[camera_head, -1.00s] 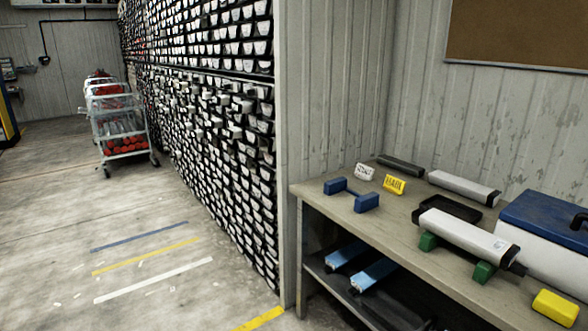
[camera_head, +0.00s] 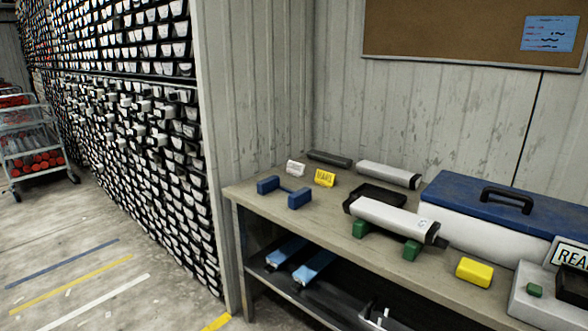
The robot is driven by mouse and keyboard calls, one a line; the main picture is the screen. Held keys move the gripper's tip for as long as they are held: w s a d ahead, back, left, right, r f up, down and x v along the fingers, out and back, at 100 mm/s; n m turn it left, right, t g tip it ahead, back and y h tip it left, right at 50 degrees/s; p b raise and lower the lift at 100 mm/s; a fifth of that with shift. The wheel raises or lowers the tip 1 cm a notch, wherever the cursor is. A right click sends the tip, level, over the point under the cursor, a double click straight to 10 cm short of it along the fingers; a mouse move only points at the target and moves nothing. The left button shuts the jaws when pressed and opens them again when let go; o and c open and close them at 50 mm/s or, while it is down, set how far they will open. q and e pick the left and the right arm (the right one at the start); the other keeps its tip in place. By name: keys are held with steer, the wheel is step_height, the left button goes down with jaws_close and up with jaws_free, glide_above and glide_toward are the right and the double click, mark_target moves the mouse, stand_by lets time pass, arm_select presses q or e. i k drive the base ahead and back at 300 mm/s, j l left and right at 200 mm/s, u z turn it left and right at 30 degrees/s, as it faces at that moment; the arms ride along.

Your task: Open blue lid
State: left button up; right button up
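A white box with a blue lid (camera_head: 465,203) stands on the right part of the workbench (camera_head: 330,233). The lid has a black handle (camera_head: 507,199) on top and lies flat on the box, so it looks closed. The right end of the box is hidden behind a sign and cut by the picture edge. Neither of my grippers shows in the head view.
On the bench are a white core liner (camera_head: 390,215) on green supports, a black tray (camera_head: 377,195), blue supports (camera_head: 284,192), a yellow block (camera_head: 475,271) and a grey device (camera_head: 540,295). A wall of racks (camera_head: 130,130) and a cart (camera_head: 33,150) are at left. Open floor lies at lower left.

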mark_target(543, 216)
steer(key=z, duration=1.6)
steer(key=i+l+z, duration=0.25)
steer(key=z, duration=0.15)
steer(key=i+l+z, duration=0.25)
steer(key=z, duration=0.2)
steer(key=i+l+z, duration=0.1)
steer(key=i+z, duration=0.3)
steer(key=i, duration=0.35)
steer(key=u, duration=2.25)
steer(key=j, duration=0.4)
steer(key=i+z, duration=0.05)
